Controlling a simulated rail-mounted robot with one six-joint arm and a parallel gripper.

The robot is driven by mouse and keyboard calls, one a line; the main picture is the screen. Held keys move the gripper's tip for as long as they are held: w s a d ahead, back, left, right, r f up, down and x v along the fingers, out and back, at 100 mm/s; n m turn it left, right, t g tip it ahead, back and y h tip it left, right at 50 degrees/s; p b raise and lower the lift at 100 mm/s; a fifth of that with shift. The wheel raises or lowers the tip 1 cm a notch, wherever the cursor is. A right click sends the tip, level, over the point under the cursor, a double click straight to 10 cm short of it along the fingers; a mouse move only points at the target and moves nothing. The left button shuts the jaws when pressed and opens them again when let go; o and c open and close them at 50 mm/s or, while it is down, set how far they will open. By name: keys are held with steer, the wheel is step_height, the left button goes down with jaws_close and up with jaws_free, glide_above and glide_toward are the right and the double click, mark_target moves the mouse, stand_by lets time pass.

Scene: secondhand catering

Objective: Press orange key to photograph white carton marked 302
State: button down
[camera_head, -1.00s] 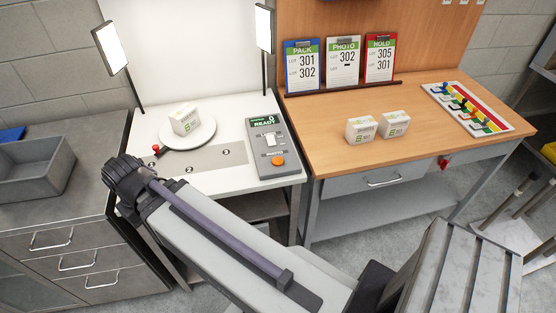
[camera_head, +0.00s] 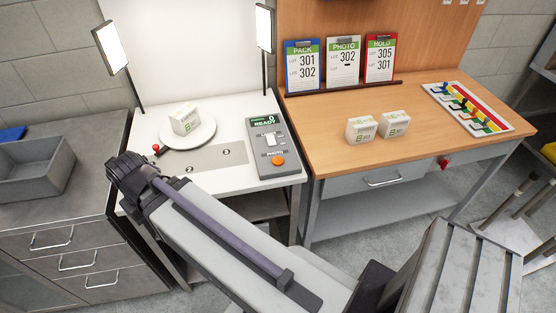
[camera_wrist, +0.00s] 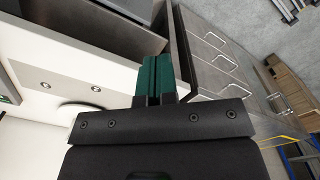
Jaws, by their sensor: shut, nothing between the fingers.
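The orange key (camera_head: 278,160) is on the grey control box (camera_head: 265,142), right of the turntable, whose display reads READY and 0. The PHOTO card (camera_head: 343,62) lists lot 302. My gripper (camera_wrist: 153,78) shows green fingers pressed together, empty, in the wrist view. In the head view my arm's end is left of the control box, apart from the orange key, and the fingers are hidden. Part of the turntable (camera_wrist: 85,105) shows in the wrist view.
Two similar cartons, left (camera_head: 361,130) and right (camera_head: 394,124), stand on the wooden bench. A rack of coloured pegs (camera_head: 466,108) lies at its right. Two lamps, left (camera_head: 111,47) and right (camera_head: 264,28), rise behind the white table. A red-knobbed lever (camera_head: 156,148) is beside the turntable.

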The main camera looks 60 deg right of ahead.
steer(key=s+d+f+m+b, duration=0.15)
steer(key=d+m, duration=0.25)
steer(key=d, duration=1.1)
step_height(320, 180, up, 4)
steer(key=f+m+t+b, duration=0.15)
steer(key=m+t, duration=0.75)
steer(key=m, duration=1.4)
glide_above(277, 161)
steer(key=r, duration=0.1)
steer(key=shift+s+d, duration=0.1)
steer(key=shift+f, duration=0.1)
step_height(277, 161, down, 9)
steer(key=b, duration=0.9)
steer(key=shift+f+b, duration=0.25)
steer(key=shift+b, duration=0.15)
